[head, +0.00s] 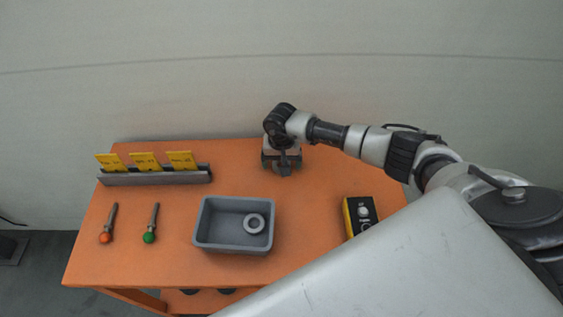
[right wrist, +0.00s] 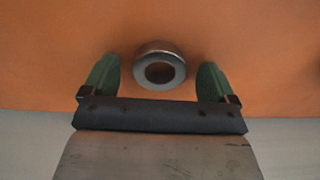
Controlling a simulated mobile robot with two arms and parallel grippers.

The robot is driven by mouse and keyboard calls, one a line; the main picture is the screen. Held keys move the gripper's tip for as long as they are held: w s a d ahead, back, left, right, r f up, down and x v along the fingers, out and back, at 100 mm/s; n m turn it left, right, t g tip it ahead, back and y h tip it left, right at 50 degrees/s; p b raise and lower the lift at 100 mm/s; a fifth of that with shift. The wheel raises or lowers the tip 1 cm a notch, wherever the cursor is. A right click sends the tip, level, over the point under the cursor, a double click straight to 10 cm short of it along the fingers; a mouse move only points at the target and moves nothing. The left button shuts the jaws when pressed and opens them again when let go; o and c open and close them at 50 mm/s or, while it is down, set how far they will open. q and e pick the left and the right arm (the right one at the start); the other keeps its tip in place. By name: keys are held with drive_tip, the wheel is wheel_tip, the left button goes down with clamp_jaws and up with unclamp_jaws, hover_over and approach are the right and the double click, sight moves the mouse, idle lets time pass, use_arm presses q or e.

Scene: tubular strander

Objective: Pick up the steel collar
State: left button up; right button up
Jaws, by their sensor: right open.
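The steel collar (right wrist: 160,55) is a shiny metal ring with a dark hole, lying on the orange table in the right wrist view. My right gripper (head: 282,170) is near the table's back edge in the head view, pointing down. Its two green fingers are open, one on each side of the collar in the right wrist view, with a gap on both sides. In the head view the gripper hides this collar. My left gripper is not in view.
A grey bin (head: 205,240) holds another light ring (head: 253,223). A grey rack (head: 155,177) with yellow cards stands at the back left. Orange (head: 105,237) and green (head: 149,237) tipped tools lie at left. A yellow-black box (head: 361,214) is at right, near my arm.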

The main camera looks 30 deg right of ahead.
drive_tip(key=shift+f, duration=0.15)
drive_tip(key=shift+c, duration=0.2)
drive_tip(key=c, duration=1.1)
